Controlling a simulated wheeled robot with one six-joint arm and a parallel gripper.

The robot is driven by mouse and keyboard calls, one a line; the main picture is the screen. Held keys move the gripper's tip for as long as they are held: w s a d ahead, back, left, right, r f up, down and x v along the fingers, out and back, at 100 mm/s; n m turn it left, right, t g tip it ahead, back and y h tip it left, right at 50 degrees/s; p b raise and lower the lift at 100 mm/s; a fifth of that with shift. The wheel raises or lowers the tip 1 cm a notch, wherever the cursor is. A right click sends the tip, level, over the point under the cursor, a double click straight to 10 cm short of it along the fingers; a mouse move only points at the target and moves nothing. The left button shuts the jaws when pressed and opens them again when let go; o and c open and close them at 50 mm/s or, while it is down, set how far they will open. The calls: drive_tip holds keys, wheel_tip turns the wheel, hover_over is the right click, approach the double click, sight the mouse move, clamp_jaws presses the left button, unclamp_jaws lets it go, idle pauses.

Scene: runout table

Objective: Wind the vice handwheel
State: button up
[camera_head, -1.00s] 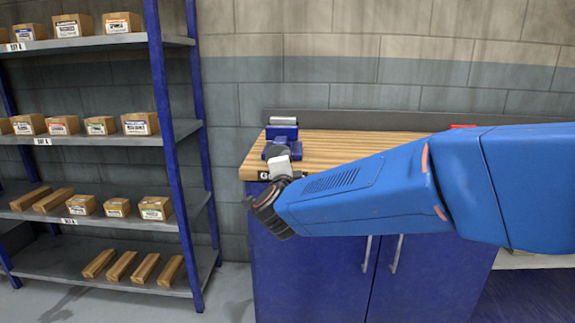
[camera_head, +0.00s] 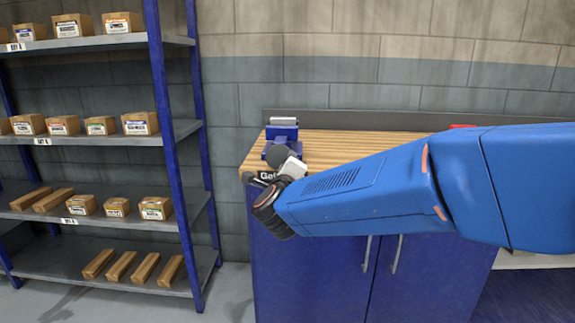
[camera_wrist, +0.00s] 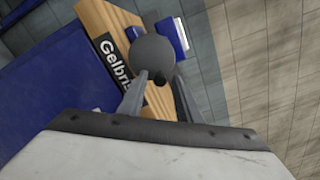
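The blue vice (camera_head: 283,134) stands at the left end of the wooden bench top, with a pale metal jaw on top. Its grey round handwheel (camera_head: 278,157) faces the front; it also shows in the wrist view (camera_wrist: 153,52). A small black knob (camera_wrist: 159,82) sits at the wheel's lower edge in the wrist view. My gripper (camera_wrist: 159,78) has one grey finger on each side of this knob, with gaps seemingly visible, so it looks open. In the head view my wrist covers the fingers, and their contact with the wheel cannot be seen there.
A black name plate (camera_wrist: 110,62) is on the bench's front edge, close to my fingers. Blue cabinet doors (camera_head: 310,265) are below. A shelf rack (camera_head: 165,130) with boxes stands at the left.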

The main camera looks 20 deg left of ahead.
clamp_jaws()
drive_tip(key=shift+a+r+n, duration=0.1)
drive_tip(key=shift+r+n, duration=0.1)
drive_tip(key=shift+n, duration=0.6)
drive_tip(key=shift+r+n, duration=0.2)
drive_tip(key=shift+n, duration=0.6)
drive_tip(key=shift+a+r+n, duration=0.15)
drive_tip(key=shift+r+n, duration=0.05)
drive_tip(key=shift+n, duration=0.65)
drive_tip(key=shift+a+r+n, duration=0.1)
drive_tip(key=shift+r+n, duration=0.1)
drive_tip(key=shift+n, duration=0.65)
drive_tip(key=shift+s, duration=0.1)
